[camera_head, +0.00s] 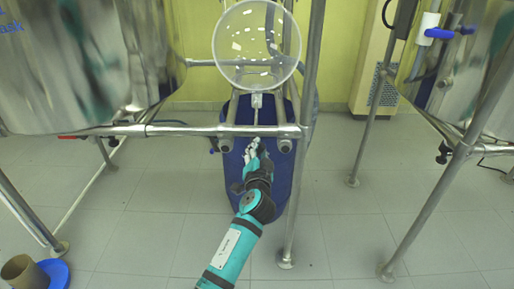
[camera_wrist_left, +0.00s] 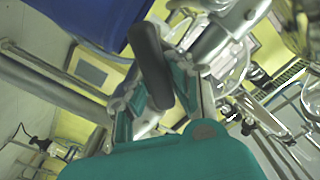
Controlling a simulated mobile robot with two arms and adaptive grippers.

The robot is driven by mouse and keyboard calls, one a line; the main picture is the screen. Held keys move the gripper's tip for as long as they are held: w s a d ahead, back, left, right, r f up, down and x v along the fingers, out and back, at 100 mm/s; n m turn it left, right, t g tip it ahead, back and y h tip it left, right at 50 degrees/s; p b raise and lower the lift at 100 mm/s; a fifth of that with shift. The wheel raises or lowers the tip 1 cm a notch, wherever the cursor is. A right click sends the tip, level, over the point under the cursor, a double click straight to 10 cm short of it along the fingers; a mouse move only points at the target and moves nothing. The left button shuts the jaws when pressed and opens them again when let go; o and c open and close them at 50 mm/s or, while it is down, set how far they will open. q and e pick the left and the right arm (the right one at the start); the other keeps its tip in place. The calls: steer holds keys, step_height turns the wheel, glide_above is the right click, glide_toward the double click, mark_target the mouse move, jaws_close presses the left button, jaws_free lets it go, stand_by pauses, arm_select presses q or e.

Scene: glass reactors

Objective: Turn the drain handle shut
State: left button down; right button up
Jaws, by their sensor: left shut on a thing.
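My left gripper (camera_head: 254,152) reaches in from the bottom, below the clear round glass vessel (camera_head: 256,45) and its drain outlet (camera_head: 257,101), in front of a blue drum. In the left wrist view, a dark elongated bar (camera_wrist_left: 152,62), which looks like the drain handle, lies between the fingers of my left gripper (camera_wrist_left: 155,90). The fingers are closed on it. In the head view the handle is hidden or too small to tell apart from the gripper. My right gripper is not in view.
The blue drum (camera_head: 228,165) stands under the metal frame (camera_head: 200,130). Upright posts (camera_head: 302,170) stand close to the right of my arm. Large shiny reactors flank both sides. A blue dish (camera_head: 55,273) with a brown cup is at bottom left. The tiled floor is mostly clear.

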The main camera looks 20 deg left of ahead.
arm_select(q)
steer(key=m, duration=0.2)
steer(key=m+p, duration=0.1)
steer(key=shift+w+d+m, duration=0.1)
steer(key=shift+d+m, duration=0.1)
steer(key=shift+m, duration=0.2)
steer(key=m, duration=0.1)
steer(key=m+p, duration=0.1)
steer(key=m, duration=0.1)
steer(key=shift+d+f, duration=0.1)
steer(key=shift+f, duration=0.15)
steer(key=shift+f+m+p, duration=0.15)
steer(key=shift+m+p, duration=0.15)
steer(key=shift+m, duration=0.9)
steer(key=shift+f+m, duration=0.15)
steer(key=shift+m, duration=0.65)
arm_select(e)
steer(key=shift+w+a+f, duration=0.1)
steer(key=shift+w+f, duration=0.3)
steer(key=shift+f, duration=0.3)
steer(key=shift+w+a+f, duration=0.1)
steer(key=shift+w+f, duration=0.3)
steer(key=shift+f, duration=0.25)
arm_select(q)
steer(key=c, duration=1.2)
jaws_free()
steer(key=shift+d, duration=0.1)
steer(key=shift+o, duration=0.2)
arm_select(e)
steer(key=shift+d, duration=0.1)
